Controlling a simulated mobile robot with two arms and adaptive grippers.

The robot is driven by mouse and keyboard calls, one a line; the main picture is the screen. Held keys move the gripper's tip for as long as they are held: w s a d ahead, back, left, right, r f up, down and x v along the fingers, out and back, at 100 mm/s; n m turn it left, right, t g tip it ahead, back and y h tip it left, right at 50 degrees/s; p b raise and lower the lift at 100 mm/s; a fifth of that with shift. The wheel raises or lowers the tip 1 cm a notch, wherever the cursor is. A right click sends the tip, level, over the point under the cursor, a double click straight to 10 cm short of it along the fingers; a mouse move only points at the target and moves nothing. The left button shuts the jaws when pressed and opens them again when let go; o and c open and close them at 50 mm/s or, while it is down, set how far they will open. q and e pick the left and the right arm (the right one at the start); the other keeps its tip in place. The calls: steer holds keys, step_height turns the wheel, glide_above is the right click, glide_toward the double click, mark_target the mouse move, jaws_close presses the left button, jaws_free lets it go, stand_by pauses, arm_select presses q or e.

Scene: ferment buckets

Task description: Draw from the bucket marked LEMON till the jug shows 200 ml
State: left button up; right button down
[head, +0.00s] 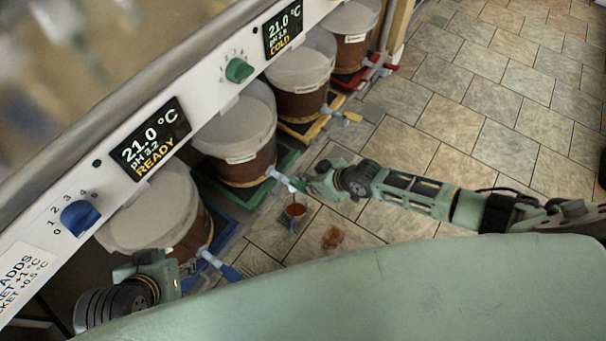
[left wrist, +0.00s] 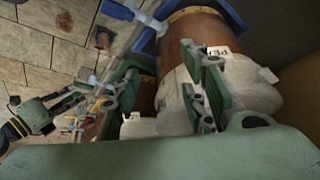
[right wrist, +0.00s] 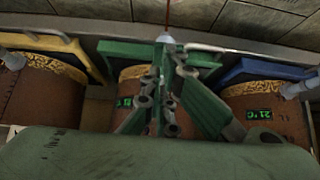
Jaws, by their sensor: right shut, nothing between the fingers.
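The bucket with the green tray (head: 247,140) has a pale lid and brown contents; its label is too small to read. Its pale tap (head: 279,177) points out over the floor. A small jug (head: 295,210) with reddish-brown liquid stands below the tap; its scale cannot be read. A thin reddish line shows at the tap's mouth (right wrist: 165,38) in the right wrist view. My right gripper (head: 303,184) is shut and empty, right beside this tap.
Buckets with a yellow tray (head: 302,85) and a red tray (head: 352,45) stand farther back. A control panel (head: 120,170) with knobs and displays runs above the buckets. A reddish patch (head: 332,237) lies on the tiles near the jug. The tiled floor (head: 480,120) beyond is clear.

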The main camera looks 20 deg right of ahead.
steer(key=shift+w+r, duration=0.1)
steer(key=shift+w+a+r, duration=0.3)
steer(key=shift+w+a, duration=0.05)
steer(key=shift+w, duration=0.05)
arm_select(q)
steer(key=shift+s+a+f+g, duration=0.15)
steer(key=shift+s+g, duration=0.05)
steer(key=shift+s, duration=0.25)
steer(key=shift+s+a+f+g, duration=0.15)
steer(key=shift+s+g, duration=0.05)
steer(key=shift+s, duration=0.25)
arm_select(e)
steer(key=shift+w+a, duration=0.1)
arm_select(q)
steer(key=shift+r, duration=0.1)
